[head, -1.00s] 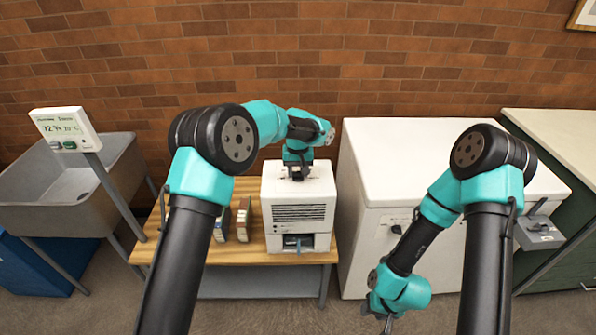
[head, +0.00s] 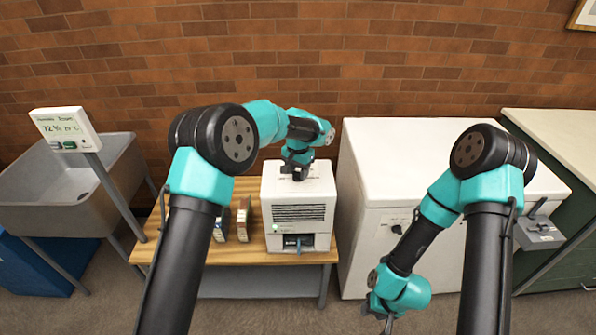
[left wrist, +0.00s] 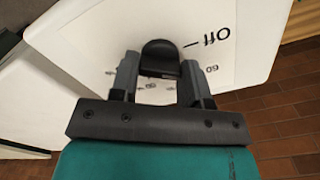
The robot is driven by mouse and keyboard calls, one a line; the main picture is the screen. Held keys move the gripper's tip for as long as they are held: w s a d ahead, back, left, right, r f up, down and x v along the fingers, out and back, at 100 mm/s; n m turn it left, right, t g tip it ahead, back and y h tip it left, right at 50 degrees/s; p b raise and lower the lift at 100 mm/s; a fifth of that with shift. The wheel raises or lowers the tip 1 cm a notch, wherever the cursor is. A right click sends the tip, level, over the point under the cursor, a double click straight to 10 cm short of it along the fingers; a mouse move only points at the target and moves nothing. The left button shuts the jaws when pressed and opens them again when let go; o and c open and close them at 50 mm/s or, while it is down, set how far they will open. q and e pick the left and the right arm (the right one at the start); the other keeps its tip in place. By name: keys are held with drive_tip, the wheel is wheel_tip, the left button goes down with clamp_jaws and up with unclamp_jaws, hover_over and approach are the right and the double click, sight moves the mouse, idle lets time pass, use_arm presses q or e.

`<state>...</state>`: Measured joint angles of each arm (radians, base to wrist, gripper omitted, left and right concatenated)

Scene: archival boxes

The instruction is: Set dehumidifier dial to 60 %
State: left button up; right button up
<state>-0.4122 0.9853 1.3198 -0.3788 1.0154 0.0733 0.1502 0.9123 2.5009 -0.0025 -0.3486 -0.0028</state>
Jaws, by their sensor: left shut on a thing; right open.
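The dehumidifier (head: 321,187) is a white box on the wooden bench, with a grille on its front and a green light at the lower left. My left gripper (head: 296,174) points down onto its top in the head view. In the left wrist view, the dark dial (left wrist: 160,57) sits between the two fingers of my left gripper (left wrist: 160,78), which is shut on it. The "Off" and "60" marks show right of the dial; other marks are partly hidden by the gripper. I cannot tell which mark the dial points to. My right gripper (head: 387,322) is open, low before the white chest.
A display (head: 66,128) on a post reads about 72 % at the left, before a grey sink (head: 70,190). Several upright boxes (head: 243,220) stand on the bench (head: 300,258) left of the dehumidifier. A large white chest (head: 440,145) stands to its right.

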sight(298, 172)
use_arm(q)
drive_tip(key=shift+m, duration=1)
drive_tip(key=o, duration=0.9)
drive_tip(key=shift+r, duration=0.15)
wheel_tip(298, 172, up, 17)
drive_tip(key=shift+r, duration=0.1)
